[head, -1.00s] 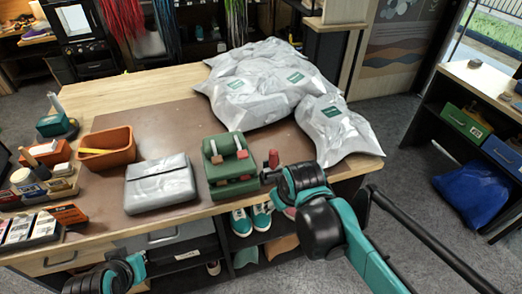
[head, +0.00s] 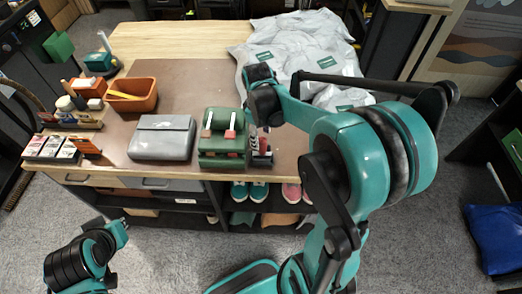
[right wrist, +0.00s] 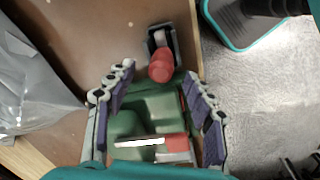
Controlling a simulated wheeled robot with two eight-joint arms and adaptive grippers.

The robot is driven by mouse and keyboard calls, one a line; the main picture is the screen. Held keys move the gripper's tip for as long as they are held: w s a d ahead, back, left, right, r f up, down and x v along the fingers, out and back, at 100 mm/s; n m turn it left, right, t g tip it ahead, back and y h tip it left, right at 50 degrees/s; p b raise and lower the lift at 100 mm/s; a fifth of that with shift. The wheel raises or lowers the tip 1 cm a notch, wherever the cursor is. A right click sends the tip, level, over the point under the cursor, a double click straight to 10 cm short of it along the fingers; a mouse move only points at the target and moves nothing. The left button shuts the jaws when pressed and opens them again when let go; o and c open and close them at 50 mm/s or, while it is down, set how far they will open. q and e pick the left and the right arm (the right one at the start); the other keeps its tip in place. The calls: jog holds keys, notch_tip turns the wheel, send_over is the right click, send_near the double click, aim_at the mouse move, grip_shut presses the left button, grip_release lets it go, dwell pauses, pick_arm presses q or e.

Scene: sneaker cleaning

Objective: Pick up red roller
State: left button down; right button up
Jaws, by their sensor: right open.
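The red roller (head: 262,146) stands at the right side of the green caddy (head: 222,155), near the table's front edge. In the right wrist view the red roller (right wrist: 160,66) shows as a red cylinder in a dark holder. My right gripper (right wrist: 160,80) is open above the caddy, its purple-padded fingers spread to either side with the roller near and just beyond their tips. Nothing is held between them. In the head view my right arm hides much of this hand. My left gripper (head: 118,234) is low at the bottom left, away from the table; its jaws are unclear.
A grey case (head: 162,138) lies left of the caddy. An orange bin (head: 132,95) stands behind it on the left. Silver bags (head: 300,45) cover the back right of the table. Shoes (head: 250,191) sit on the shelf below. Brown tabletop behind the caddy is clear.

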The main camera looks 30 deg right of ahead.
aim_at(262, 144)
notch_tip(262, 144, down, 4)
jog(key=shift+s+d+f+b, duration=0.1)
jog(key=shift+d+f+b, duration=0.05)
jog(key=shift+b, duration=0.5)
jog(key=shift+f, duration=0.5)
jog(key=shift+r, duration=0.1)
grip_shut()
